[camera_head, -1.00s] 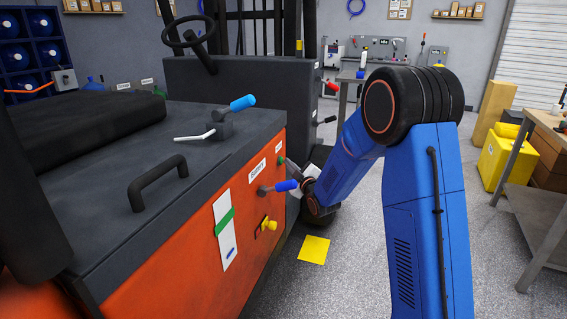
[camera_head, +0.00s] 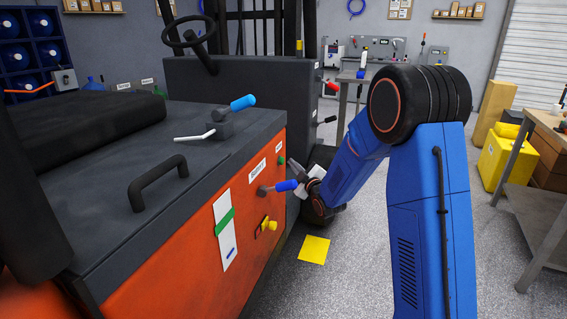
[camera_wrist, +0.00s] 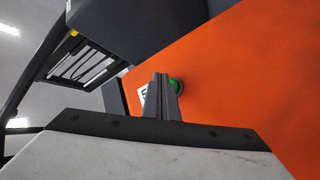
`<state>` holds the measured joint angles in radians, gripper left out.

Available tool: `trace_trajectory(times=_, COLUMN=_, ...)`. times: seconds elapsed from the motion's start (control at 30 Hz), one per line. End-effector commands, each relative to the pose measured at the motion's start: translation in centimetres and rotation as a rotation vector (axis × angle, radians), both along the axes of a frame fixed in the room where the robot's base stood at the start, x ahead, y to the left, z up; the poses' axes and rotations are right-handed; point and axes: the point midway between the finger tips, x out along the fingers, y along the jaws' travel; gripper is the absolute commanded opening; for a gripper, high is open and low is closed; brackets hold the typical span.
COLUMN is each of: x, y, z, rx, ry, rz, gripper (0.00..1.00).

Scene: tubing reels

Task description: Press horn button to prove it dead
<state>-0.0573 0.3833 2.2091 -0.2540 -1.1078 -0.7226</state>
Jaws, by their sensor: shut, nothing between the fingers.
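The green horn button (camera_head: 281,160) sits on the orange side panel of the truck, near its right end, beneath a small white label (camera_head: 279,147). It shows in the wrist view as a green disc (camera_wrist: 177,86), partly hidden behind the fingers. My gripper (camera_head: 291,163) is shut and empty. Its tips are just right of the button and appear a little apart from it. In the wrist view the closed fingers (camera_wrist: 161,80) point at the panel close beside the button.
A yellow knob (camera_head: 268,225) and a white strip with a green band (camera_head: 225,230) are on the panel further left. A yellow square (camera_head: 314,249) lies on the floor. Floor to the right is clear up to a bench (camera_head: 540,205).

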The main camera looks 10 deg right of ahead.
Motion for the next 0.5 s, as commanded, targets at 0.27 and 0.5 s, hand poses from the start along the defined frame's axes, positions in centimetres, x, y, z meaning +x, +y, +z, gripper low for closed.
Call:
trace_trajectory(times=0.27, x=-0.1, y=-0.2, z=0.0, rx=0.000, ry=0.001, rz=-0.001, gripper=0.00)
trace_trajectory(times=0.5, x=-0.9, y=-1.8, z=0.0, rx=-0.001, ry=0.001, rz=-0.002, gripper=0.00)
